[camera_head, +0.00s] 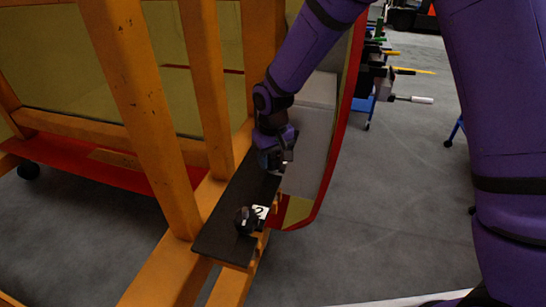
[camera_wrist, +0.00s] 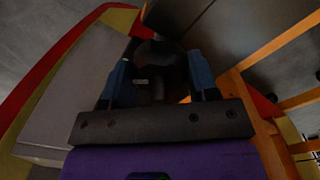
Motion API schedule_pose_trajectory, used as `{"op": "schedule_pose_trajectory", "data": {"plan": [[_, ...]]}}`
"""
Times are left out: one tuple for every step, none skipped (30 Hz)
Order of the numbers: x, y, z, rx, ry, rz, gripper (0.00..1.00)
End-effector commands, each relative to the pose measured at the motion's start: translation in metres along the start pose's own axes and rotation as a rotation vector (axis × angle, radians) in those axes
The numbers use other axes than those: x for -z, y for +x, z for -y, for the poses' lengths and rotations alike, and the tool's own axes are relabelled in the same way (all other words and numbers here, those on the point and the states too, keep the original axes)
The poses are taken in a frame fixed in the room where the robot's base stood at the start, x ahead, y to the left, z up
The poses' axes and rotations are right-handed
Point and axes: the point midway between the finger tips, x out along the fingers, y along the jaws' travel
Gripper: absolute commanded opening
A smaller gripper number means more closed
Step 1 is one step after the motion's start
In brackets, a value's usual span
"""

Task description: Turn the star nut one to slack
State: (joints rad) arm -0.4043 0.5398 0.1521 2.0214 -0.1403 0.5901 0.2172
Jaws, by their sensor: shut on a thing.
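My gripper (camera_head: 276,168) points down at the far end of a dark plate (camera_head: 222,222). In the wrist view its two blue-sided fingers (camera_wrist: 158,80) stand on either side of a dark, rounded knob, the star nut (camera_wrist: 157,52), and are shut on it. In the head view my gripper hides this nut, and its number cannot be read. A second black star nut (camera_head: 245,220) stands at the near end of the plate, apart from my gripper. Beside it is a white label (camera_head: 261,212) reading 2.
Orange frame posts (camera_head: 208,90) rise close to the left of my arm. A grey panel with a red edge (camera_head: 338,135) stands just right of the gripper. A tool rack (camera_head: 380,75) is farther back. Grey floor (camera_head: 385,190) is open to the right.

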Motion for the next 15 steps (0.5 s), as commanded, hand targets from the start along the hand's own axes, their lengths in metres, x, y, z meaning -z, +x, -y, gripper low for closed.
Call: {"op": "schedule_pose_trajectory", "data": {"plan": [[0.0006,-0.0004,-0.0006,0.001,-0.043,-0.002,0.30],[0.0006,-0.0004,-0.0007,0.000,-0.072,-0.002,0.30],[0.0006,-0.0005,-0.0005,0.000,-0.110,-0.002,0.30],[0.0006,-0.0005,-0.0004,0.001,-0.139,-0.002,0.30],[0.0006,-0.0005,-0.0005,0.001,-0.166,-0.002,0.30],[0.0007,-0.0005,-0.0008,0.000,-0.204,-0.002,0.30],[0.0007,-0.0005,-0.0007,0.000,-0.233,-0.002,0.30],[0.0007,-0.0005,-0.0003,0.000,-0.263,-0.002,0.30],[0.0006,-0.0005,-0.0003,0.001,-0.300,-0.002,0.30],[0.0007,-0.0005,-0.0006,0.000,-0.328,-0.002,0.30],[0.0007,-0.0005,-0.0008,0.000,-0.356,-0.002,0.30],[0.0007,-0.0005,-0.0005,0.000,-0.395,-0.002,0.30],[0.0006,-0.0006,-0.0003,0.000,-0.423,-0.002,0.30],[0.0006,-0.0006,-0.0003,0.000,-0.452,-0.002,0.30],[0.0006,-0.0005,-0.0007,0.000,-0.489,-0.002,0.30]]}}
